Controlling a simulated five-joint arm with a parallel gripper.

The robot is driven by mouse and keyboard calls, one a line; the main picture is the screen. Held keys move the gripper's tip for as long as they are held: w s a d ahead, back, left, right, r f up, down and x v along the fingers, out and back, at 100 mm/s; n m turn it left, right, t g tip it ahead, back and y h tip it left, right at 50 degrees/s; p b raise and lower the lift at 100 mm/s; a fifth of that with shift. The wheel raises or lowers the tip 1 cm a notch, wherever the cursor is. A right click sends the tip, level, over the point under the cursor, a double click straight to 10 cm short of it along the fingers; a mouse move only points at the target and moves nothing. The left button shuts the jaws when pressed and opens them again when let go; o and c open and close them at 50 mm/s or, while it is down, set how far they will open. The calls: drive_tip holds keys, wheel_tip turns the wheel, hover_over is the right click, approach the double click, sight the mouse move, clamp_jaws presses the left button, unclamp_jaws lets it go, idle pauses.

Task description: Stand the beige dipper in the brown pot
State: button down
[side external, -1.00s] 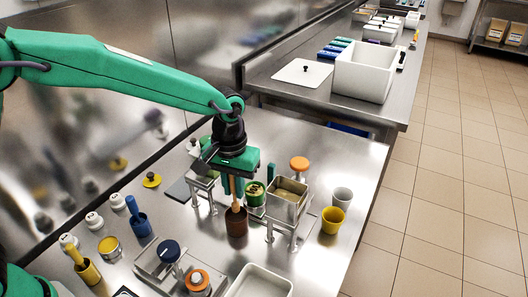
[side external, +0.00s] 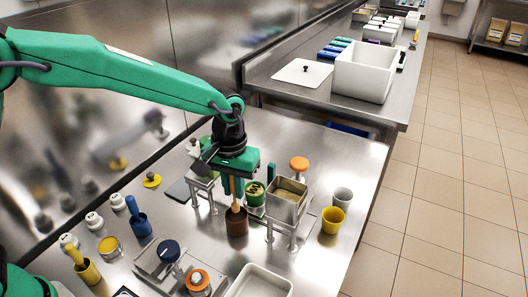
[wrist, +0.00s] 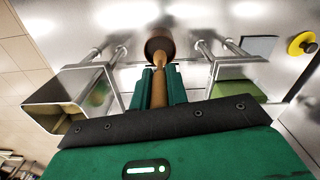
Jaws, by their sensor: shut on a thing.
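The brown pot (side external: 237,222) stands on the steel counter, and it also shows at the top middle of the wrist view (wrist: 160,38). The beige dipper (side external: 234,193) is upright, with its lower end inside the pot's mouth; whether it touches the bottom is hidden. My green gripper (side external: 234,185) is directly above the pot. In the wrist view its two fingers (wrist: 159,88) are shut on the dipper's handle (wrist: 159,90).
A steel stand with a square container (side external: 286,203) is close right of the pot, and another stand (side external: 203,186) is left behind. A yellow cup (side external: 332,220) and white tray (side external: 258,283) are nearby. A blue-lidded item (side external: 168,251) is front left.

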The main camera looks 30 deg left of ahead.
sight(235, 203)
drive_tip(key=shift+f, duration=2.7)
idle(0.4)
drive_tip(key=c, duration=0.8)
unclamp_jaws()
drive_tip(key=shift+r, duration=0.2)
drive_tip(key=shift+r, duration=3.3)
